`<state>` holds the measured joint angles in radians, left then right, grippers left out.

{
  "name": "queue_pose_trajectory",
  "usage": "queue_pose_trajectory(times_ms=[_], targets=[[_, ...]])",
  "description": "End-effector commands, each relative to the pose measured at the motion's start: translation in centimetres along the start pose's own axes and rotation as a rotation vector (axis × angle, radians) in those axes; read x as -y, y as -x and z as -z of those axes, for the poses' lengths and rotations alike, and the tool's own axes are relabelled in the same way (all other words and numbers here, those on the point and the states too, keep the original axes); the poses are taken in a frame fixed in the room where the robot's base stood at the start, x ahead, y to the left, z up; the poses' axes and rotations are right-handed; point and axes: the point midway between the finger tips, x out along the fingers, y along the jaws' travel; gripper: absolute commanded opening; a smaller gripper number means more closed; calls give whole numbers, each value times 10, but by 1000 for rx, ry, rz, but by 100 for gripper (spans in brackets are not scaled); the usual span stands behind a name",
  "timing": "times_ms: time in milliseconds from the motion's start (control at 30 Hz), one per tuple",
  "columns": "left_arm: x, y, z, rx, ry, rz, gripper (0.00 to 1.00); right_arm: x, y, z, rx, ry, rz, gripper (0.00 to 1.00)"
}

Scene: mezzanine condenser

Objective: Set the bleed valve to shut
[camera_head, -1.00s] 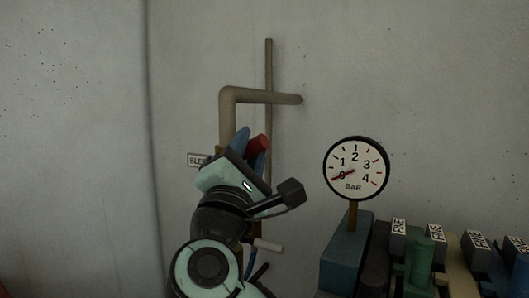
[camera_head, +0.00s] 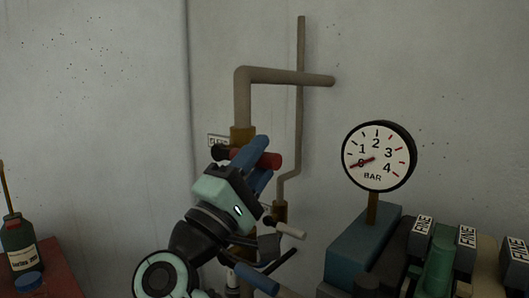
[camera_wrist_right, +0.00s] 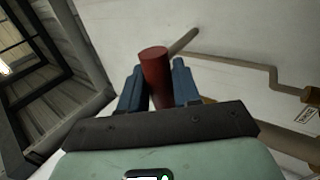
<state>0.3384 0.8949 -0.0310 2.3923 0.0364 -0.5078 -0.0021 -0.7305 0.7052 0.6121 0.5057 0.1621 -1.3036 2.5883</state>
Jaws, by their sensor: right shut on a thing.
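The bleed valve's red handle (camera_head: 268,159) is in front of the upright pipe, beside a label plate (camera_head: 217,141) that is partly covered. The handle lies roughly level across the pipe in the head view. My right gripper (camera_head: 260,156) is shut on the handle, with its blue fingers on either side. In the right wrist view the red handle (camera_wrist_right: 155,72) stands between the two blue fingers. The valve body is largely hidden behind the gripper. My left gripper is not in view.
A pressure gauge (camera_head: 378,156) with its needle near 0 stands to the right. Blocks marked FINE (camera_head: 421,236) are at the lower right. A thin pipe (camera_head: 299,120) runs behind the valve. A dark green bottle (camera_head: 18,243) stands on a red surface at the left.

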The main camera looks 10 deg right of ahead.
Motion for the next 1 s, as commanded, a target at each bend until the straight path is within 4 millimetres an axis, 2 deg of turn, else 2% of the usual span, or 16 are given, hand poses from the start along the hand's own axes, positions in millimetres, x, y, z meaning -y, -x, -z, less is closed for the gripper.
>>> queue_pose_trajectory(times_ms=[667, 700, 733, 767, 1000], targets=[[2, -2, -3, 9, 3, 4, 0, 6, 3, 0, 43, -58, 1, 0], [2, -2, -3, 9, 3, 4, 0, 7, 4, 0, 43, -58, 2, 35], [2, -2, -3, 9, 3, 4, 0, 7, 4, 0, 43, -58, 2, 45], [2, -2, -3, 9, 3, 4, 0, 7, 4, 0, 43, -58, 2, 50], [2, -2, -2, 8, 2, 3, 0, 6, 4, 0, 40, -57, 0, 50]])
